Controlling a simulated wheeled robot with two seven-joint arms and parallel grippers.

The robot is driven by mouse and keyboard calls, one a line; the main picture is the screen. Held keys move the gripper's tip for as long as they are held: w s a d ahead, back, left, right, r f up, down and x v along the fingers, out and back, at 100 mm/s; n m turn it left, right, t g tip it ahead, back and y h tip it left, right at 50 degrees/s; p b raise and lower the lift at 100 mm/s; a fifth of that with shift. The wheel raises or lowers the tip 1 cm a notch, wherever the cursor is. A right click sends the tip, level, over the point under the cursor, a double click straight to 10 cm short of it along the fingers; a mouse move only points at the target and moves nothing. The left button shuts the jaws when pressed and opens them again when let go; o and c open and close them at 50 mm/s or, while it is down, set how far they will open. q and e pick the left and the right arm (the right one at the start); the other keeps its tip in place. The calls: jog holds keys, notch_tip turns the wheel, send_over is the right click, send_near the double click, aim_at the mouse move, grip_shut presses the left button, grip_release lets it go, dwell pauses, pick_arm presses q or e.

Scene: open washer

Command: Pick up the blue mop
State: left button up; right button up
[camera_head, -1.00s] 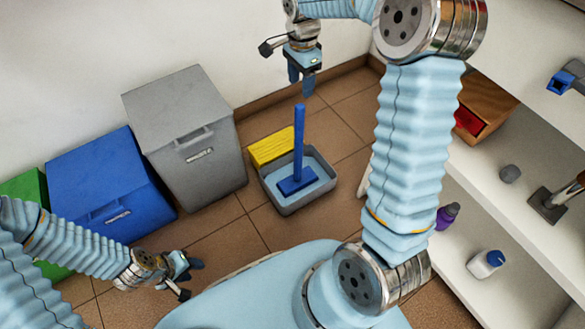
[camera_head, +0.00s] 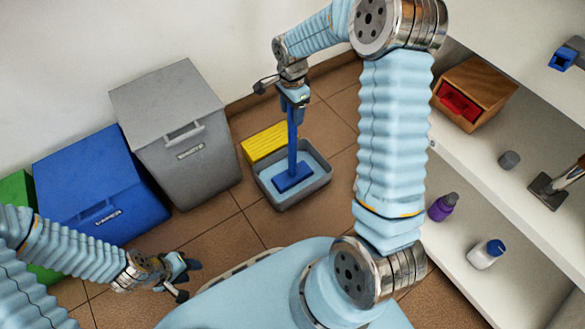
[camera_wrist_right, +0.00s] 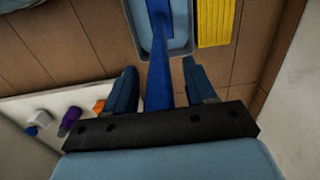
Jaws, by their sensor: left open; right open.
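The blue mop (camera_head: 292,152) stands upright with its flat head in a grey bucket (camera_head: 318,184) of pale blue water on the floor. My right gripper (camera_head: 293,116) is at the top of the mop's handle. In the right wrist view, the handle (camera_wrist_right: 159,75) runs between the two open fingers of the right gripper (camera_wrist_right: 162,82), with gaps showing on both sides. My left gripper (camera_head: 190,278) is open and empty, low at the left, away from the mop.
A yellow block (camera_head: 265,142) lies beside the bucket. Grey (camera_head: 170,110), blue (camera_head: 95,190) and green bins stand along the wall at left. White shelves (camera_head: 520,210) at right hold a purple bottle (camera_head: 442,207), a white bottle (camera_head: 486,254) and a wooden box (camera_head: 480,90).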

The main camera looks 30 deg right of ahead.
jog(key=shift+r, duration=0.1)
grip_shut()
jog(key=shift+r, duration=0.15)
